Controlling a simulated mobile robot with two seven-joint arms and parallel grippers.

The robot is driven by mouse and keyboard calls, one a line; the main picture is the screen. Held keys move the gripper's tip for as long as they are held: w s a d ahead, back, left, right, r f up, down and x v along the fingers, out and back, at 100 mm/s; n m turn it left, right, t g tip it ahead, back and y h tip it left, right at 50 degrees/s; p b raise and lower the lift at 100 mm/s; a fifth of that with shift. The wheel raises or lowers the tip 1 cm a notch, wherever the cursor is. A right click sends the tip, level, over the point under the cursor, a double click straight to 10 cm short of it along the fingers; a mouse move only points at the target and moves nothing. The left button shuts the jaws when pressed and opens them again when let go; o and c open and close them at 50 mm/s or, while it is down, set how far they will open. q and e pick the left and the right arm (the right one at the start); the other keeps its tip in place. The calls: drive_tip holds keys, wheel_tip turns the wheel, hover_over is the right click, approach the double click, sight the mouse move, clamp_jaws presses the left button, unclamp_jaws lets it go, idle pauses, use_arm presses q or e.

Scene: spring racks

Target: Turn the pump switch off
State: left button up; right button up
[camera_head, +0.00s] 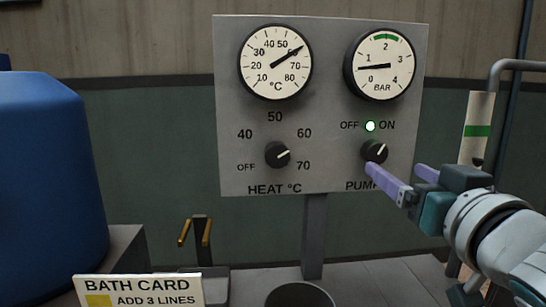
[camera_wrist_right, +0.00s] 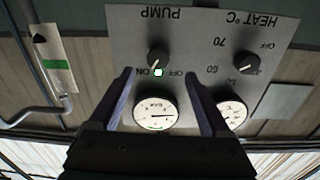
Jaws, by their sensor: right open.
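The black pump switch (camera_head: 374,151) is a round knob on the right of a grey panel (camera_head: 232,110). Its white mark points up and right, towards ON. The green lamp (camera_head: 370,126) above it is lit. In the right wrist view the panel is upside down, and the pump switch (camera_wrist_right: 158,59) shows beyond the fingers. My right gripper (camera_head: 398,170) is open and empty, with lilac fingers. In the head view one fingertip is just below the knob, over the PUMP label; whether it touches cannot be told. My left gripper is out of view.
The heat knob (camera_head: 278,154) sits left on the panel, below the temperature gauge (camera_head: 275,62). The pressure gauge (camera_head: 380,64) reads under 1 bar. A blue tank (camera_head: 45,170) stands at left, a bath card (camera_head: 140,289) in front. A pipe (camera_head: 515,64) runs at right.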

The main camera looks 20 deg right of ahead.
sight(377, 156)
drive_tip(key=x, duration=0.8)
drive_tip(key=shift+w+d, duration=0.2)
drive_tip(key=shift+c, duration=0.3)
clamp_jaws()
